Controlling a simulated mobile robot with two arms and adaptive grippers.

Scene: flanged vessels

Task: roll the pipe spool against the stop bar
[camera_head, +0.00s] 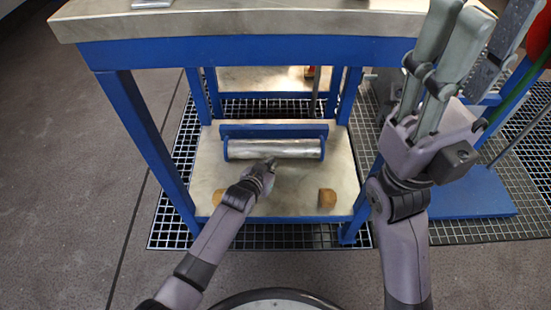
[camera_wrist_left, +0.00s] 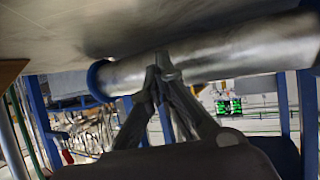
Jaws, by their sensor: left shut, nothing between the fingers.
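The pipe spool (camera_head: 275,149) is a shiny metal cylinder with blue flanges at its ends, lying crosswise on the low shelf (camera_head: 290,193). The blue stop bar (camera_head: 272,130) runs along its far side; the two look very close, and I cannot tell whether they touch. My left gripper (camera_head: 268,165) is shut and empty at the near side of the spool. In the left wrist view its fingertips (camera_wrist_left: 163,68) meet in front of the spool (camera_wrist_left: 225,53), at or very near its surface. My right gripper (camera_head: 478,28) is raised high at the right, fingers spread and empty.
Wooden blocks stand near the front of the shelf, one at the right (camera_head: 327,198) and one at the left (camera_head: 219,197), partly behind my left arm. The tabletop (camera_head: 240,20) and blue table legs (camera_head: 145,140) frame the space above and beside the shelf.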

